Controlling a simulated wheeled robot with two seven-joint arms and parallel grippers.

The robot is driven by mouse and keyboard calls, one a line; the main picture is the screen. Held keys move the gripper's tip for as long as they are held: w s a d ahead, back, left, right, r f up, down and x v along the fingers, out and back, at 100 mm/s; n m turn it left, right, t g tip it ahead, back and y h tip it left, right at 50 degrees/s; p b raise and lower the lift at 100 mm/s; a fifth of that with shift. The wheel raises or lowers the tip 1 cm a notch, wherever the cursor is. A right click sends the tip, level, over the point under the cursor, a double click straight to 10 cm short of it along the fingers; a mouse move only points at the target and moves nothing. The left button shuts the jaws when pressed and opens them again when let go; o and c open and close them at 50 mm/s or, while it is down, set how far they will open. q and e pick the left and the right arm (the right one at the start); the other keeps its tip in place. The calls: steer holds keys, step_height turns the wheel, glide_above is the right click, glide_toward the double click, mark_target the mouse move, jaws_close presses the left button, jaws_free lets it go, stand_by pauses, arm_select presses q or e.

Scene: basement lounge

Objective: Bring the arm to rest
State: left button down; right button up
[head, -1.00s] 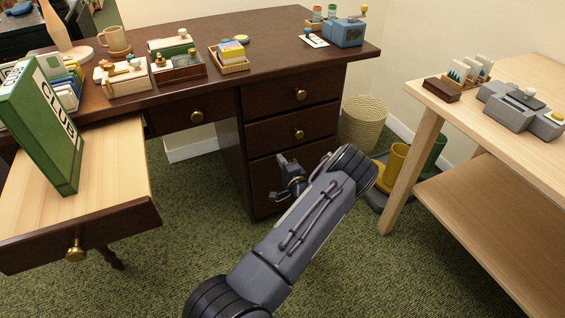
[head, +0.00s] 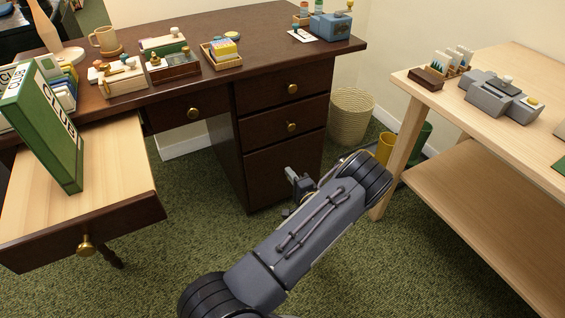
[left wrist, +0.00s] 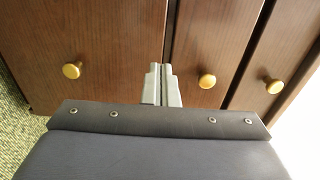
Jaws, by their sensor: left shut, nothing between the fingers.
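My left arm comes up from the bottom of the head view, bent at the elbow, over the green carpet. My left gripper (head: 299,184) is partly hidden behind the forearm, in front of the dark desk's lower drawer. In the left wrist view its two fingers (left wrist: 162,85) are together and empty, pointing toward the drawer fronts. From these views I cannot tell how far the fingertips are from the wood. My right gripper is not in view.
The dark desk (head: 270,40) carries boxes and a mug. Its left drawer (head: 110,160) is pulled out with a green book box (head: 50,125) standing in it. A light wooden table (head: 450,105) stands at right. A wicker basket (head: 351,115) is behind. Carpet (head: 190,225) is clear at left.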

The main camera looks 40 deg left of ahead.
arm_select(q)
steer(key=shift+v, duration=1.3)
steer(key=s+r+n+g+h, duration=0.4)
steer(key=s+r+g+h, duration=0.15)
steer(key=s, duration=0.25)
steer(key=s+r+n+g+h, duration=0.4)
steer(key=s+r+g, duration=0.15)
steer(key=s, duration=0.35)
steer(key=s+d+r+m+t+h, duration=0.1)
steer(key=s+d+r+t+h, duration=0.5)
steer(key=d, duration=0.4)
steer(key=s+d+r+m+t+h, duration=0.1)
steer(key=s+d+r+t+h, duration=0.35)
steer(key=d+r, duration=0.45)
step_height(320, 180, up, 33)
steer(key=p, duration=3.4)
steer(key=shift+s+d+g+p, duration=0.2)
steer(key=shift+d+g+p, duration=0.15)
steer(key=shift+d+p, duration=0.05)
